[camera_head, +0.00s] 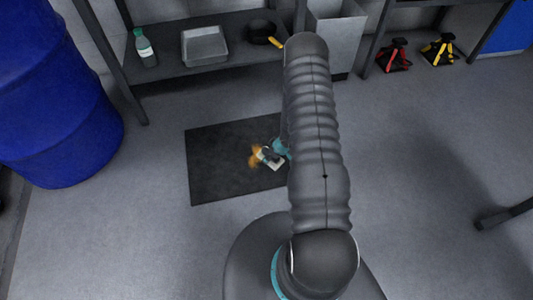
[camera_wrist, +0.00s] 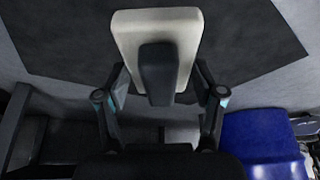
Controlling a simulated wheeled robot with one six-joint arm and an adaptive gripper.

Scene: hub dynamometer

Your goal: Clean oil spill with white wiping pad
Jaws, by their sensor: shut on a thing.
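The white wiping pad (camera_wrist: 184,24) with a dark handle block (camera_wrist: 157,72) is held in my gripper (camera_wrist: 160,92) in the wrist view, with a finger on each side. In the head view my gripper (camera_head: 270,153) is low over the dark mat, partly hidden by my arm, and the white pad (camera_head: 276,165) shows beneath it. The orange-brown oil spill (camera_head: 255,157) shows on the mat just left of the pad. Part of it may be hidden under the pad and gripper. I cannot tell whether the pad touches the mat.
The dark mat (camera_head: 215,180) lies on open grey floor. A blue drum (camera_head: 60,100) stands at left. A shelf at the back holds a bottle (camera_head: 145,47), a grey tray (camera_head: 204,46) and a black pan (camera_head: 261,32). Red (camera_head: 394,57) and yellow (camera_head: 440,50) stands sit at the back right.

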